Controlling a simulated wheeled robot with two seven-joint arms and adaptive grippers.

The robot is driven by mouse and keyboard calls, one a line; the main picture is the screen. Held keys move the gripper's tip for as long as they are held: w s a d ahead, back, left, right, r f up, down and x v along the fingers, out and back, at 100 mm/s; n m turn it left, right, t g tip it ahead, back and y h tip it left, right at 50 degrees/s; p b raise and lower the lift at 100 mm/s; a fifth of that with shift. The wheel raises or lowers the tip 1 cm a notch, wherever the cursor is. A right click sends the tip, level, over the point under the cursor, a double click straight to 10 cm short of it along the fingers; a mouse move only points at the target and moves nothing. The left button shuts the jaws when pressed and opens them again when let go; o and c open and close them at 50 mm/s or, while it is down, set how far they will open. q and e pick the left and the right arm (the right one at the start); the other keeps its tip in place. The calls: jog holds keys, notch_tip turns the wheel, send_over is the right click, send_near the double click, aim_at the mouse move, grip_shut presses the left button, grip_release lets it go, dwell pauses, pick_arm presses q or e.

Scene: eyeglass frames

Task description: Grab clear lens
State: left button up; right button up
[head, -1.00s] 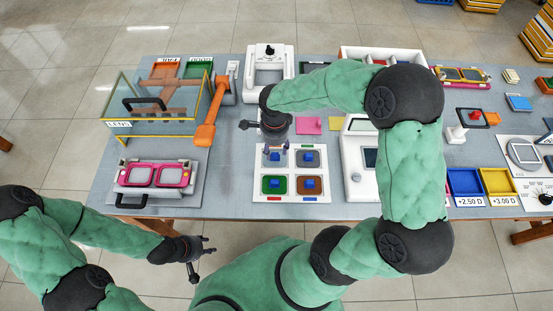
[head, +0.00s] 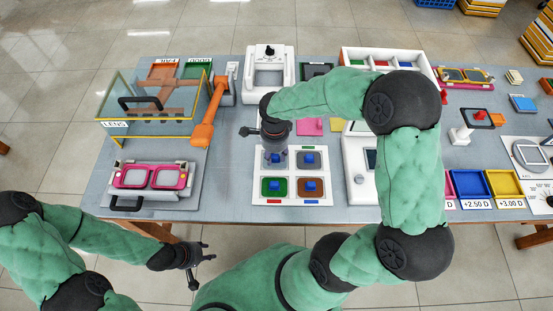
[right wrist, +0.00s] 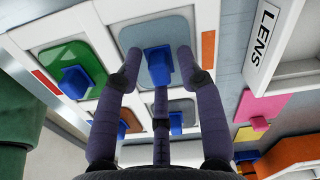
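A white tray (head: 291,202) holds several square lenses with blue knobs. The clear lens (right wrist: 174,30), pale grey-blue, is in the tray's back left compartment. In the head view my right gripper (head: 275,160) hides most of it. In the right wrist view my right gripper (right wrist: 160,60) is open, with its fingers spread around the blue knob (right wrist: 158,66) of the clear lens; contact cannot be told. The green lens (head: 273,187), brown lens (head: 311,187) and grey lens (head: 308,159) sit in the other compartments. My left gripper (head: 207,253) is open and empty, in front of the table.
A white device (head: 361,185) stands close to the right of the tray. An orange-handled press (head: 205,132) and a pink eyeglass frame (head: 152,177) are to the left. A white machine (head: 268,72) stands behind. Bare table (head: 228,180) lies left of the tray.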

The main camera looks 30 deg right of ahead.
aim_at(275, 156)
grip_shut()
jog(key=shift+r, duration=0.1)
jog(key=shift+r+p, duration=1.25)
jog(key=shift+r, duration=0.65)
